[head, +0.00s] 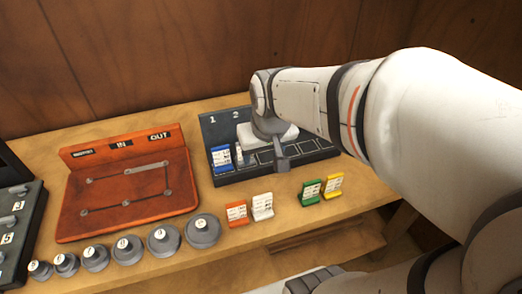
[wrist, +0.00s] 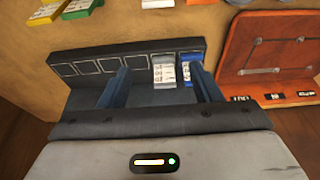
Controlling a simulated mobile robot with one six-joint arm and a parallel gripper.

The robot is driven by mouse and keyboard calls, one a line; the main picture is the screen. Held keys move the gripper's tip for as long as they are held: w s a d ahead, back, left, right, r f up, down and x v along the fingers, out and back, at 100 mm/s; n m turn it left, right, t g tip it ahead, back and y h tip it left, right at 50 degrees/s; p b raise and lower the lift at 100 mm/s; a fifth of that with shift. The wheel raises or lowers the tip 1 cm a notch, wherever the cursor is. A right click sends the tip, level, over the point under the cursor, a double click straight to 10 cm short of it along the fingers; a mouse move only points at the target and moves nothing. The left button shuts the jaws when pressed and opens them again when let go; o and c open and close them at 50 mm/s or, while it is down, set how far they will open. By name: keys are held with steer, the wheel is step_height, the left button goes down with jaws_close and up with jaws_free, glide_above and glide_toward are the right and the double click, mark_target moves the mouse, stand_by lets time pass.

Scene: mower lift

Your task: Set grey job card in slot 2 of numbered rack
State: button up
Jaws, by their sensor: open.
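The dark numbered rack (head: 313,157) stands on the table, with "1" and "2" readable at its back left. A blue card (head: 221,158) stands in the leftmost slot. The grey card (wrist: 164,72) stands upright beside it in the second slot; in the head view a sliver of it (head: 239,154) shows next to my gripper. My gripper (head: 280,160) is over the rack. In the wrist view my gripper (wrist: 160,88) is open, its fingers wide apart, with the grey card between them and clear of the left finger. The right finger partly overlaps the blue card.
The other visible rack slots look empty.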

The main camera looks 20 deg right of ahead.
steer(key=s, duration=0.7)
steer(key=shift+s+r, duration=0.15)
steer(key=shift+r, duration=0.05)
